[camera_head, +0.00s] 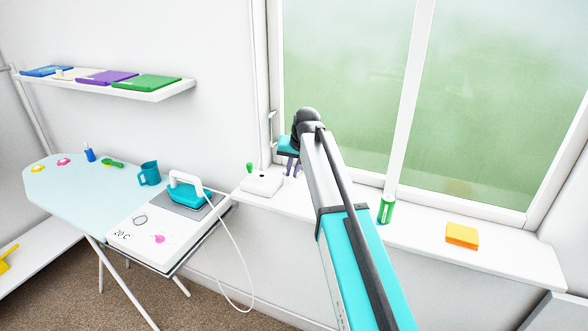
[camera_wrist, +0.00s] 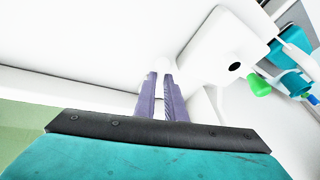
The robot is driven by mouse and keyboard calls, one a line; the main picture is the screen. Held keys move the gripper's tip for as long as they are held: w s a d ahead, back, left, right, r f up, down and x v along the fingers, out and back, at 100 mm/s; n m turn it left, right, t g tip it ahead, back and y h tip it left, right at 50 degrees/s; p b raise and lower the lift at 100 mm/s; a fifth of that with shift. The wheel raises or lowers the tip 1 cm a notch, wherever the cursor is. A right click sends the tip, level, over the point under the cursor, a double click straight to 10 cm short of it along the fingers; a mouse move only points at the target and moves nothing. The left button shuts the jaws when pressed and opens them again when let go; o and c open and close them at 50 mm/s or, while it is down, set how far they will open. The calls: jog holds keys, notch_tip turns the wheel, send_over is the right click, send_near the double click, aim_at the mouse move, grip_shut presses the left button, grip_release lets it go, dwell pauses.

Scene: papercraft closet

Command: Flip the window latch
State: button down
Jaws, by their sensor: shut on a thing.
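The window (camera_head: 340,95) has a white frame and green-tinted panes. My gripper (camera_head: 291,172) is low by the left side of the window frame, just above the sill. In the wrist view its two purple fingers (camera_wrist: 161,76) are close together on a small white part (camera_wrist: 166,64), which looks like the latch. White on white makes its shape and its flip position hard to tell. In the head view my arm and gripper hide this part.
A green item (camera_head: 386,211) and an orange block (camera_head: 461,234) sit to the right. An ironing board (camera_head: 75,185) with an iron (camera_head: 185,190) stands left.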

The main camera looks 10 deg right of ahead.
jog(key=shift+w+d+r, duration=0.1)
jog(key=shift+w, duration=0.05)
jog(key=c, duration=1.8)
grip_release()
jog(key=b+v, duration=0.2)
jog(key=v, duration=1.2)
jog(key=shift+c, duration=0.5)
